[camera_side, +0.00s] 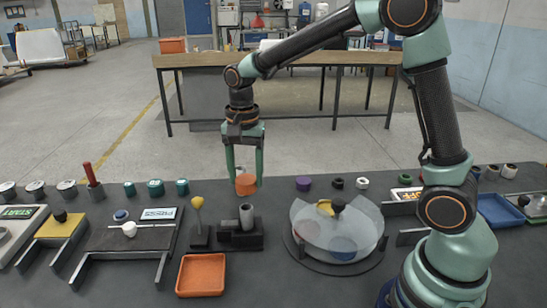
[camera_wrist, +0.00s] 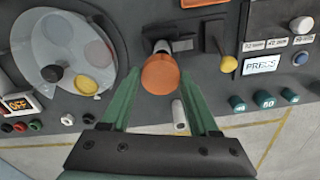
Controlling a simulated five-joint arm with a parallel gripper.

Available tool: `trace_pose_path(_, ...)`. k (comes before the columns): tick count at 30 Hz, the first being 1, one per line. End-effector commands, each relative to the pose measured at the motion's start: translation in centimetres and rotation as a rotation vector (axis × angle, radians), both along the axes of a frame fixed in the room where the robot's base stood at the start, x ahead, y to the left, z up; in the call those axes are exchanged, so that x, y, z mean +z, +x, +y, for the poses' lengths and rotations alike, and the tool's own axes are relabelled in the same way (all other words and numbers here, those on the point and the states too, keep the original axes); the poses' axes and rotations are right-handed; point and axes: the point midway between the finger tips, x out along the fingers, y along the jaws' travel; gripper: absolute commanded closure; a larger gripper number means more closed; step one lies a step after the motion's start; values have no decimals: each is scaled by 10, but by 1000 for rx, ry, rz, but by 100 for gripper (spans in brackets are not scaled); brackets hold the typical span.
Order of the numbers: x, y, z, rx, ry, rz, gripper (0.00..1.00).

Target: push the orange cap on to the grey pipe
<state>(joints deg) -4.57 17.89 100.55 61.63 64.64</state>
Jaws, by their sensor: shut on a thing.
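My gripper (camera_side: 245,180) points down and is shut on the orange cap (camera_side: 246,185), which sits between its two green fingertips. In the wrist view, the cap (camera_wrist: 160,73) shows as an orange disc between the fingers. The grey pipe (camera_side: 246,216) stands upright on a black block, below the cap and nearer the camera in the side view. The cap looks raised and apart from the pipe. In the wrist view, the pipe (camera_wrist: 162,46) is partly hidden behind the cap.
A yellow-knobbed lever (camera_side: 197,203) stands left of the pipe. An orange tray (camera_side: 201,274) lies in front. A round dish with a clear cover (camera_side: 338,228) is on the right. A purple ring (camera_side: 303,184) sits behind it. A pale cylinder (camera_wrist: 180,118) shows between the fingers in the wrist view.

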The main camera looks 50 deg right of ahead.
Motion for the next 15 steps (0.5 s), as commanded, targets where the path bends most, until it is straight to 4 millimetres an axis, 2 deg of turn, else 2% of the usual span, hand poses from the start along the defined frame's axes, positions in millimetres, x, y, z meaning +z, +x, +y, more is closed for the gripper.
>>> trace_pose_path(15,-34,0,3,7,0,2,91)
